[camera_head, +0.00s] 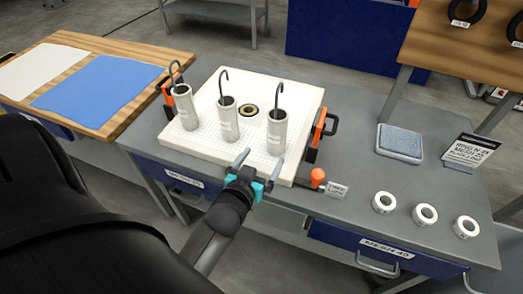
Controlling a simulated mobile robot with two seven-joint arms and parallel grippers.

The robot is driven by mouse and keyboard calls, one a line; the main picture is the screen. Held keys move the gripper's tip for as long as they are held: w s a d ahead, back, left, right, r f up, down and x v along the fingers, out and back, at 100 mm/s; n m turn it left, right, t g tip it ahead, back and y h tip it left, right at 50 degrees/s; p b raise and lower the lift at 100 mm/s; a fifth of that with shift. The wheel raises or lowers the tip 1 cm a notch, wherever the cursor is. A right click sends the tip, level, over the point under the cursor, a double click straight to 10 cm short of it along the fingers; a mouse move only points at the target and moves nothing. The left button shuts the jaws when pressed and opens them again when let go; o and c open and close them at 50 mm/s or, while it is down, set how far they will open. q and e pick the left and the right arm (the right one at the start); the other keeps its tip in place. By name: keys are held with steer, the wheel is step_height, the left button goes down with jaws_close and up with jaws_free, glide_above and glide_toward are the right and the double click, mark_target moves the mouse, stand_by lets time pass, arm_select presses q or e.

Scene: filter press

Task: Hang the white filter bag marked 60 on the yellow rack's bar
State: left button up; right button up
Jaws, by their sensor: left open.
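Three pale grey cylinders with dark wire hooks stand upright on a white perforated plate (203,84): a left one (186,110), a middle one (228,122) and a right one (277,133). Each has a small label too small to read, so I cannot tell whether one is the bag marked 60. No yellow rack or bar shows. My left gripper (257,166) is open, its fingers apart with nothing between them. It is at the plate's front edge, in front of the middle and right cylinders. My right gripper is not in view.
The plate has black and orange side handles. Three white rings (383,202) lie on the grey bench (345,150), with a blue-grey pad (400,141) and a sign (470,150) behind. A wooden table (140,57) at left holds white and blue sheets (95,92).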

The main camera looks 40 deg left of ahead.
mark_target(273, 139)
arm_select(q)
steer(key=shift+t, duration=0.3)
steer(key=b+x, duration=0.1)
steer(key=x, duration=0.2)
steer(key=b+x, duration=0.2)
steer(key=x, duration=0.1)
steer(key=b+x, duration=0.2)
steer(key=x, duration=0.2)
steer(key=shift+w+r, duration=0.1)
steer(key=shift+r, duration=0.3)
steer(key=shift+b+x, duration=0.45)
steer(key=shift+x, duration=0.6)
steer(key=c, duration=1.1)
steer(key=shift+r+p, duration=2.6)
steer(key=shift+p, duration=0.2)
steer(key=shift+c, duration=0.2)
